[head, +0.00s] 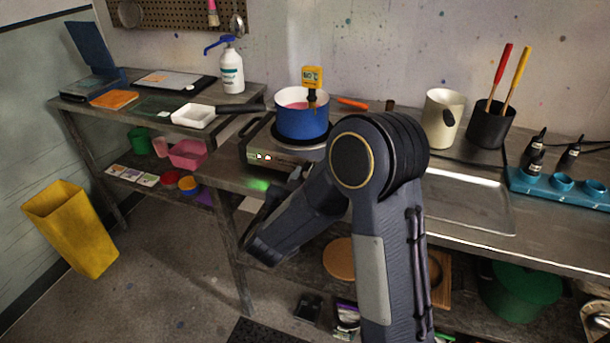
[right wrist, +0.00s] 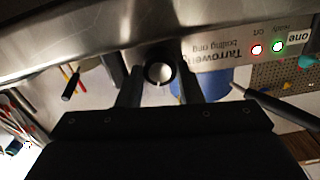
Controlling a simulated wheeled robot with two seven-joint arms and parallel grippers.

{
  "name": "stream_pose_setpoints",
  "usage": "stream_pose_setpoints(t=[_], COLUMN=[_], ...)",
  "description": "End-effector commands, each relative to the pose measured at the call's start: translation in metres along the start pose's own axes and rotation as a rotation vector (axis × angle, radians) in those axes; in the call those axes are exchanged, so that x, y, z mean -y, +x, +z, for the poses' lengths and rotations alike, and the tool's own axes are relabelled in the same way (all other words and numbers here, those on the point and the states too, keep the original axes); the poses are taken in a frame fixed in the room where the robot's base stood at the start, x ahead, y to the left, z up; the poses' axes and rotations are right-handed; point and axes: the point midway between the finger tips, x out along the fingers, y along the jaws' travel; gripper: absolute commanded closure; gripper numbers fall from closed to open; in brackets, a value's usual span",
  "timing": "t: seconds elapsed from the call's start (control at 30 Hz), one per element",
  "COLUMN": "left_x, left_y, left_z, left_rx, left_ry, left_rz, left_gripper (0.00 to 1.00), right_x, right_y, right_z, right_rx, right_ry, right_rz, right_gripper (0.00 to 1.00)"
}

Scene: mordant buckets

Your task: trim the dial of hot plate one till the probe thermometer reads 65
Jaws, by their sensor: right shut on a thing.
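Hot plate one (head: 258,152) stands on the steel bench with a blue pot (head: 302,122) on its ring. The yellow probe thermometer (head: 312,77) stands in the pot, and its small display appears to read 60 °C. In the right wrist view the picture is upside down; the round dial (right wrist: 158,74) sits between the fingers of my right gripper (right wrist: 157,84), which is shut on it. In the head view my right gripper (head: 297,178) is at the plate's front, and my arm hides the dial. My left gripper is out of view.
The plate's panel shows a lit red lamp (right wrist: 257,49) and a lit green lamp (right wrist: 278,46). An orange-handled tool (head: 353,103) lies behind the pot. A cream jug (head: 441,118) and a steel tray (head: 470,205) are to the right.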

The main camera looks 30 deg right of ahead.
Motion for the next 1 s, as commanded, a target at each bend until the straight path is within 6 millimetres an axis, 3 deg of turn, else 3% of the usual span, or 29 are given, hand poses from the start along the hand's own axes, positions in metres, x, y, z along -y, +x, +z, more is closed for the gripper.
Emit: stream_pose_setpoints(t=[0.43, 0.47, 0.6, 0.87, 1.0], left_x=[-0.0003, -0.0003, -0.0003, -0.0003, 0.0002], left_y=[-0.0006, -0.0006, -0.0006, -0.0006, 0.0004], left_z=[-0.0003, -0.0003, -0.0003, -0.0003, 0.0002], left_rx=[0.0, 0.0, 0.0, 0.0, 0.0], left_ry=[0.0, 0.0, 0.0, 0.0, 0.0], left_rz=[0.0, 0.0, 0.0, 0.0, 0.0], left_gripper=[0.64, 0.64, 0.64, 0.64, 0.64], right_x=[-0.0002, -0.0002, -0.0001, 0.0, 0.0007], right_y=[-0.0003, -0.0003, -0.0003, -0.0004, -0.0099], right_z=[0.0012, 0.0013, 0.001, 0.0005, 0.001], right_rx=[0.002, 0.002, 0.002, 0.001, 0.001], right_ry=[-0.013, -0.013, -0.013, -0.011, -0.011], right_rz=[0.0, 0.0, 0.0, 0.0, -0.003], right_gripper=[0.9, 0.65, 0.46, 0.45, 0.45])
